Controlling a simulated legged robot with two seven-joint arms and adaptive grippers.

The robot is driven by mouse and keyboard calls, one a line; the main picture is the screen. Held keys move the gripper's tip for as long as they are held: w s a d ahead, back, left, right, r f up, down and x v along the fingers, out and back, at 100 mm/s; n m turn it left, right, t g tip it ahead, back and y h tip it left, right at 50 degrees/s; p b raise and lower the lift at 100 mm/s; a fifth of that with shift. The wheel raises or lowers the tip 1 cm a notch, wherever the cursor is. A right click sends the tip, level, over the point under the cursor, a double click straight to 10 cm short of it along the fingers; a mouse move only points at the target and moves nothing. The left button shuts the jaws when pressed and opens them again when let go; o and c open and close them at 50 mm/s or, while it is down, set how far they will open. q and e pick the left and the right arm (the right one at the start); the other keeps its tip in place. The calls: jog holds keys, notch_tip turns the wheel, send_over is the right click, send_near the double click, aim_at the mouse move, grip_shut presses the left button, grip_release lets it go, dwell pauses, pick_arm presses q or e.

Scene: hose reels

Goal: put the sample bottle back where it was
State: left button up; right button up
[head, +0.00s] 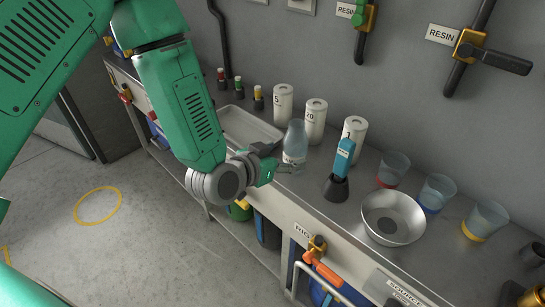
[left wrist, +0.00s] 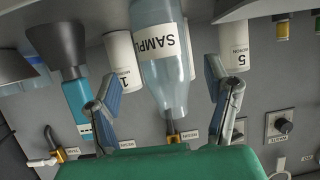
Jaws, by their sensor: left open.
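The sample bottle (head: 295,145), clear with pale blue contents and a white label, stands upright on the metal bench in front of the white canisters. My left gripper (head: 278,160) reaches in low from the left beside the bottle, its fingers apart. In the left wrist view, which is upside down, the sample bottle (left wrist: 162,60) with its SAMPLE label shows between the two spread fingers of my left gripper (left wrist: 166,88). Gaps show on both sides, and neither finger appears to touch it. My right gripper is not in view.
White filter canisters (head: 315,120) stand close behind the bottle. A shallow metal tray (head: 243,127) lies to its left. A blue tool in a black cone base (head: 336,188), a steel bowl (head: 378,226) and coloured measuring cups (head: 437,192) stand to the right. Valves (head: 468,46) line the wall.

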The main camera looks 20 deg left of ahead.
pick_arm(q)
jog(key=s+a+f+n+g+y, duration=0.1)
jog(key=s+a+f+g, duration=0.2)
jog(key=s+f, duration=0.3)
jog(key=s+a+f+n+g+y, duration=0.1)
jog(key=s+a+f+g, duration=0.2)
jog(key=s, duration=1.2)
jog(key=s+a+f+g+y, duration=0.2)
jog(key=s+f+g, duration=0.4)
jog(key=s+f, duration=0.3)
jog(key=shift+s+a+f+n, duration=0.15)
jog(key=shift+s+a+n, duration=0.25)
jog(key=shift+s+a, duration=0.35)
